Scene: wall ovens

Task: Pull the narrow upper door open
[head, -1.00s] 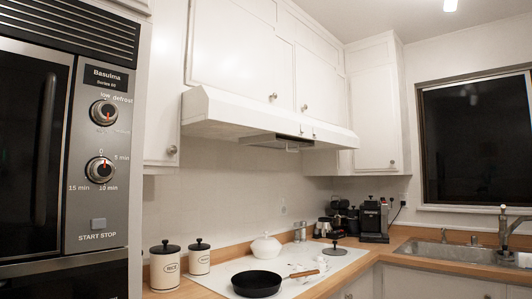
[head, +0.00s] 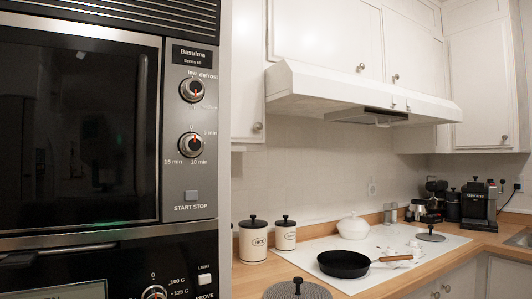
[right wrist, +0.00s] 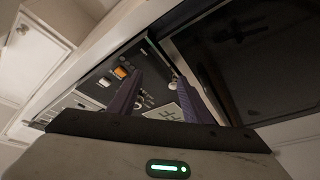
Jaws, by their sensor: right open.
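The upper oven door (head: 75,130) is a dark glass panel at the left in the head view, and it looks shut. Its upright dark handle (head: 141,125) runs along the door's right side, beside the knob panel (head: 190,130). In the right wrist view, my right gripper (right wrist: 155,85) is open, with two purple fingers apart and nothing seen between them. Beyond the fingers is a dark control panel (right wrist: 108,84) with an orange light or knob. A dark glass surface (right wrist: 245,60) is at the right; I cannot tell which door it belongs to. My left gripper is not in view.
Below the upper door is a lower oven with a control strip (head: 180,290). To the right, a wooden counter (head: 245,280) holds canisters (head: 253,241), a black pan (head: 343,264) and a coffee machine (head: 479,205). White cabinets and a range hood (head: 360,95) are above.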

